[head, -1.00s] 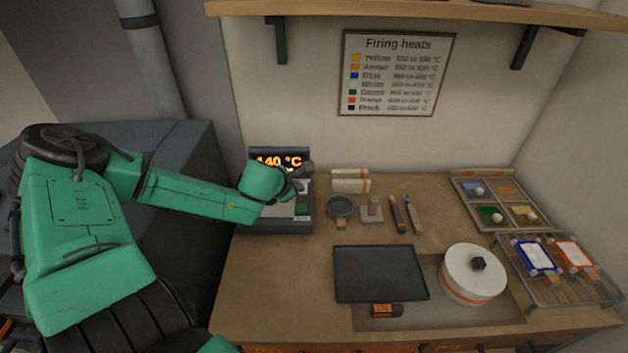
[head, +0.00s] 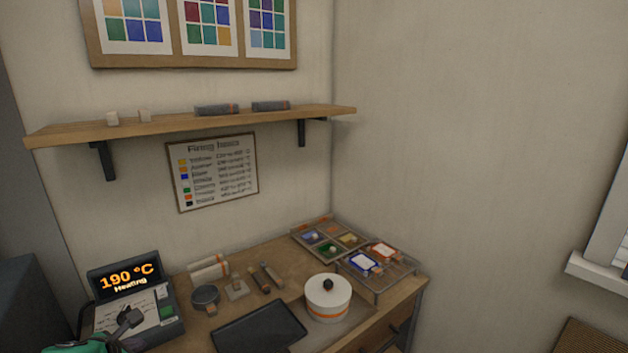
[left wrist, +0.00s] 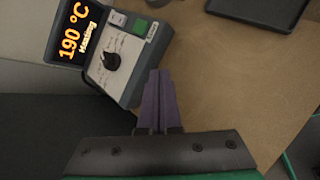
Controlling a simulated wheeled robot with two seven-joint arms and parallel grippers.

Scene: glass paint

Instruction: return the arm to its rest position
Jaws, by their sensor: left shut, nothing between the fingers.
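My left gripper (head: 126,321) is at the lower left of the head view, in front of the heat controller. In the left wrist view its two purple fingers (left wrist: 159,101) are together with nothing between them. The controller (head: 170,328) has a lit display (head: 126,276) reading "190 °C Heating". In the left wrist view the controller (left wrist: 133,70) lies beyond the fingertips, with its black knob (left wrist: 112,61) and green button (left wrist: 140,27) in plain sight. The fingers look apart from the knob. Most of my left arm is below the picture. My right gripper is not in view.
The wooden bench (head: 262,264) holds a dark tray (head: 258,329), a white round kiln (head: 328,298), a wire rack with framed tiles (head: 392,283) and a paint tray (head: 318,226). A wall shelf (head: 200,122) hangs above.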

